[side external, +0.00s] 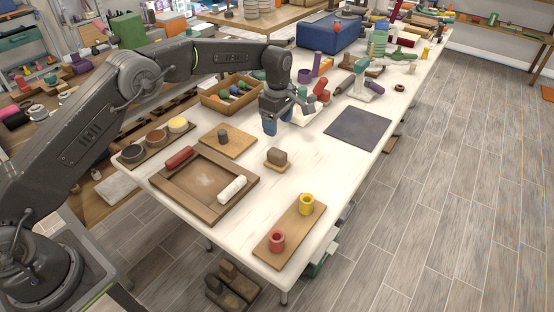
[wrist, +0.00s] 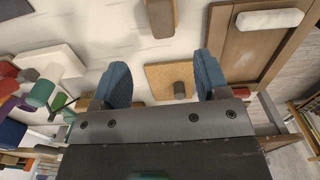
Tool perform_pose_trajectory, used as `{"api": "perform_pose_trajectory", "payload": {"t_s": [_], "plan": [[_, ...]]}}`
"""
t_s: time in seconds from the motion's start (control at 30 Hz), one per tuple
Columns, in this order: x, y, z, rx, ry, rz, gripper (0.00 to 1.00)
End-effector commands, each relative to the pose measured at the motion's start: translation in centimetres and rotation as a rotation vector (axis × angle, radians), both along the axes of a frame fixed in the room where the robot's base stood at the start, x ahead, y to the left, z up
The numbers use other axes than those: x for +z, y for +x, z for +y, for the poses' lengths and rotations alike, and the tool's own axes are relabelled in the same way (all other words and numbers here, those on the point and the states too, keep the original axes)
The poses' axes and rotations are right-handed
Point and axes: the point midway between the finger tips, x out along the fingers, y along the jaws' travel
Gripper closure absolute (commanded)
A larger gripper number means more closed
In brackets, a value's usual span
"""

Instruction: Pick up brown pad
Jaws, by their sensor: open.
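A brown block (side external: 277,156) sits on a small wooden base on the white table, in front of my gripper in the side external view. It also shows at the top middle of the wrist view (wrist: 161,18), cut off by the edge. A brown round pad (side external: 157,137) lies between a dark one and a yellow one on a board at the table's left; I cannot tell which brown piece is the named pad. My gripper (side external: 270,124) hangs above the table, behind the block. Its blue fingers are apart and empty in the wrist view (wrist: 162,76).
A wooden board with a dark peg (side external: 223,137) and a framed tray (side external: 161,190) holding red and white rolls lie to the left. A board with red and yellow cups (side external: 290,236) is in front. A dark mat (side external: 358,129) lies to the right. Clutter stands behind.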

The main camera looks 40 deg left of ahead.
Motion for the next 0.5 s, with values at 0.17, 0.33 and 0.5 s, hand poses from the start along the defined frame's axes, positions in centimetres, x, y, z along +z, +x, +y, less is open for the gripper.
{"api": "perform_pose_trajectory", "payload": {"t_s": [0.17,0.33,0.5], "plan": [[-3.7,-0.1,0.0,-0.001,0.0,0.003,0.32],[-5.6,0.0,0.0,-0.002,0.0,0.0,0.32],[-6.4,-0.1,0.0,-0.002,0.0,0.0,0.32]]}}
